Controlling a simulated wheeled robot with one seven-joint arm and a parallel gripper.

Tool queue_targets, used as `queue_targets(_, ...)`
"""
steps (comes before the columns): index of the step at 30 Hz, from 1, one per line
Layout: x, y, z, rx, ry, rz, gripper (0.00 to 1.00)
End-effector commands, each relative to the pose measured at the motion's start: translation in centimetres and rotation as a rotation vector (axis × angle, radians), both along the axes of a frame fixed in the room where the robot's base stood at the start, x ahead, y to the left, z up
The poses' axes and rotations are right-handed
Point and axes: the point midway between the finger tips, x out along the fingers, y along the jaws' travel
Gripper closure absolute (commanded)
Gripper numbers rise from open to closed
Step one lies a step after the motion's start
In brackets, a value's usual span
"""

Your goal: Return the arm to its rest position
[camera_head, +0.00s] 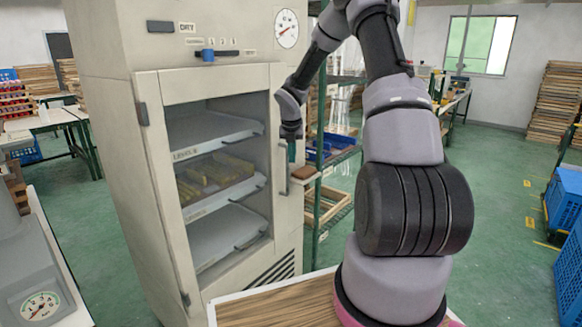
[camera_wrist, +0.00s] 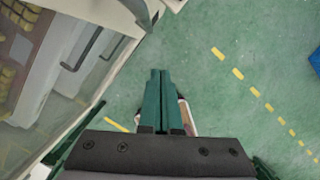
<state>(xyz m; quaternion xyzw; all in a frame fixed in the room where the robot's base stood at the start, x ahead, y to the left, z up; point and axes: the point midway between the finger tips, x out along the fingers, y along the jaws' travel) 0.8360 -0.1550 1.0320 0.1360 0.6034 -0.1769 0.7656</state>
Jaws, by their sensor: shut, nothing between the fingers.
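My gripper (camera_head: 292,153) hangs with its green fingers pointing down, beside the right edge of the cabinet's front. In the wrist view the two fingers (camera_wrist: 160,88) lie side by side, shut with nothing between them. My arm rises from its base at the right of the head view and bends over to the left. The tall cream drying cabinet (camera_head: 150,240) stands at the left, and its door (camera_head: 272,90) looks closed. The door handle (camera_head: 284,175) is just below and left of the fingers. I cannot tell whether they touch.
Inside the cabinet are a white upper tray (camera_head: 205,130), a middle tray with yellowish pieces (camera_head: 215,172) and a lower tray (camera_head: 225,235). A wooden tabletop (camera_head: 270,308) lies in front. A rack (camera_head: 340,165) stands behind my gripper. Green floor (camera_head: 500,200) is open at right.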

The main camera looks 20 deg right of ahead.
Motion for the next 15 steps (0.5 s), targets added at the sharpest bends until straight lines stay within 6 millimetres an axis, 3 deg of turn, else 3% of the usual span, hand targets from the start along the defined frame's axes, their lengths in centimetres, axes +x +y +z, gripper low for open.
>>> queue_targets(4,-0.5,0.0,2.0,-0.002,-0.001,0.0,1.0)
queue_targets(11,-0.8,0.0,2.9,0.0,0.001,-0.003,1.0)
queue_targets(15,-1.6,0.3,4.9,0.007,-0.021,-0.097,1.0)
